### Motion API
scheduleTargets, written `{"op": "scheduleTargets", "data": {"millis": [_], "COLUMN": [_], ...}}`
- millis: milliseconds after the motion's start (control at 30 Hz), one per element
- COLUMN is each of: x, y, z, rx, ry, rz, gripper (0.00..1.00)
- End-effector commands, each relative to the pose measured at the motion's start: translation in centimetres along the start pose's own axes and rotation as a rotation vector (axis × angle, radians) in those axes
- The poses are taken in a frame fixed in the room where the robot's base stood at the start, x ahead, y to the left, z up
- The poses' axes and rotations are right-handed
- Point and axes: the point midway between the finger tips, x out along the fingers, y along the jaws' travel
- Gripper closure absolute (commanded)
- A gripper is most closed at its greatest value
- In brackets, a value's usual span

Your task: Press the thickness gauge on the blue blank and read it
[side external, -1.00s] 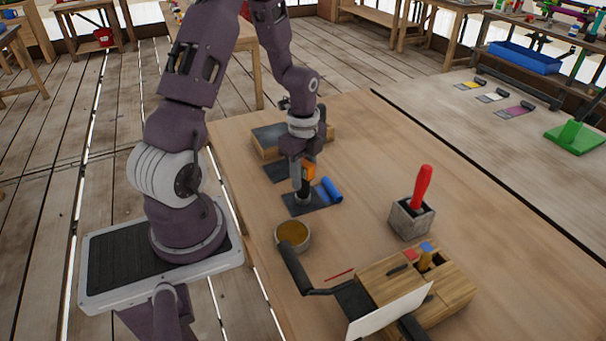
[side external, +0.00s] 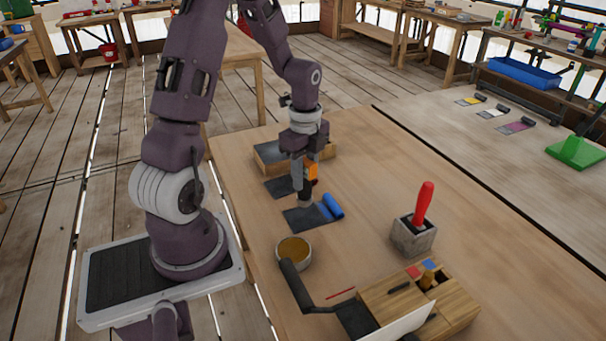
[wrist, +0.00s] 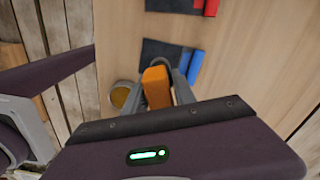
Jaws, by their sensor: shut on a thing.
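The blue blank shows as a dark flat sheet with a bright blue roll (side external: 332,206) along its right edge; the roll shows beside my gripper in the wrist view (wrist: 195,66). My gripper (side external: 304,188) is over the sheet's far part and is shut on the thickness gauge, an orange body (wrist: 156,88) between the fingers; its orange side also shows in the side external view (side external: 313,172). The gauge's lower end appears just above or at the sheet's far edge; I cannot tell if it touches. No readout is legible.
Another dark sheet with a red roll (wrist: 211,6) lies beyond. A shallow round bowl (side external: 293,251), a grey block (side external: 412,240) holding a red-handled tool (side external: 423,204), and a wooden box (side external: 450,312) stand nearby. The table's right side is mostly clear.

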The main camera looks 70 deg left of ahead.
Motion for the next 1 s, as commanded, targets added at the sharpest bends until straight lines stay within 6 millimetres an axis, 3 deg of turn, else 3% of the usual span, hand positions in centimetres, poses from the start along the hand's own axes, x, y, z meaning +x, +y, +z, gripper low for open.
{"op": "scheduleTargets", "data": {"millis": [433, 1000], "x": [0.2, 4.5], "y": [0.0, 0.0], "z": [0.0, 0.0], "rx": [0.000, 0.001], "ry": [0.000, 0.000], "rz": [0.001, 0.000], "gripper": [1.00, 1.00]}}
